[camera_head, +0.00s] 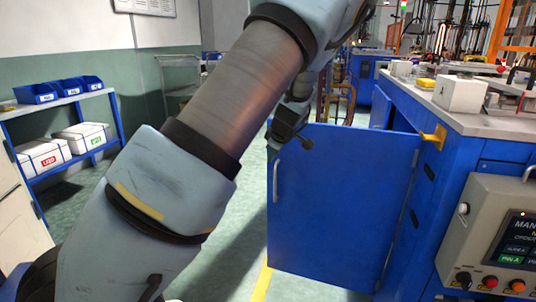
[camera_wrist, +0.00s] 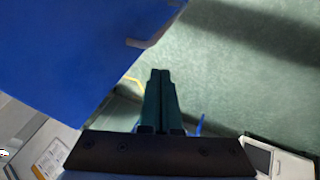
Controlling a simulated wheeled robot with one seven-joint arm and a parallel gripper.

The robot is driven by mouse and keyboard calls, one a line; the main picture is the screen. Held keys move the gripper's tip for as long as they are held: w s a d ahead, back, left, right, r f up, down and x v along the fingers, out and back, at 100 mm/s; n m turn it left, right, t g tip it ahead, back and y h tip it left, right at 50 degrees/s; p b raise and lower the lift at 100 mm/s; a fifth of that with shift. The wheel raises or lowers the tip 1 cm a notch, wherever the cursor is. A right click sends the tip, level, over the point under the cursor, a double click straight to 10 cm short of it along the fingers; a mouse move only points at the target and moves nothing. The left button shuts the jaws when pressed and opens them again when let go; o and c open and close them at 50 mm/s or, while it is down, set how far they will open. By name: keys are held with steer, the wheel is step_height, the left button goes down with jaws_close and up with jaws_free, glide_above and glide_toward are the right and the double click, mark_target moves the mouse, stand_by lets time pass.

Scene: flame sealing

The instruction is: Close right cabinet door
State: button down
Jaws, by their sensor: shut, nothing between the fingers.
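The blue right cabinet door (camera_head: 345,205) stands open, swung out from the blue cabinet (camera_head: 432,170) on its right-hand edge. Its pale handle (camera_head: 276,180) is near the door's left, free edge. My gripper (camera_head: 303,142) is at the top left corner of the door in the head view, partly hidden by my arm. In the wrist view, the shut, empty fingers (camera_wrist: 160,76) point past the door (camera_wrist: 60,45), over the green floor. The handle (camera_wrist: 152,38) shows ahead of the fingertips. I cannot tell whether the gripper touches the door.
A worktop (camera_head: 450,110) with equipment lies above the cabinet, with a yellow bracket (camera_head: 434,137) at its edge. A control panel (camera_head: 500,235) is at the lower right. A shelf with blue bins (camera_head: 60,90) stands at left. Green floor (camera_head: 225,220) is open left of the door.

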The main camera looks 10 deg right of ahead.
mark_target(270, 166)
steer(key=shift+w+d+f+p, duration=0.15)
steer(key=shift+w+d+f, duration=0.2)
steer(key=shift+w+f, duration=0.65)
steer(key=shift+w+d+f+p, duration=0.15)
steer(key=shift+w+d+f, duration=0.2)
steer(key=shift+w+f, duration=0.7)
steer(key=shift+w+d+f+p, duration=0.15)
steer(key=shift+w+d+f, duration=0.3)
steer(key=shift+w, duration=1)
steer(key=shift+a+f, duration=0.1)
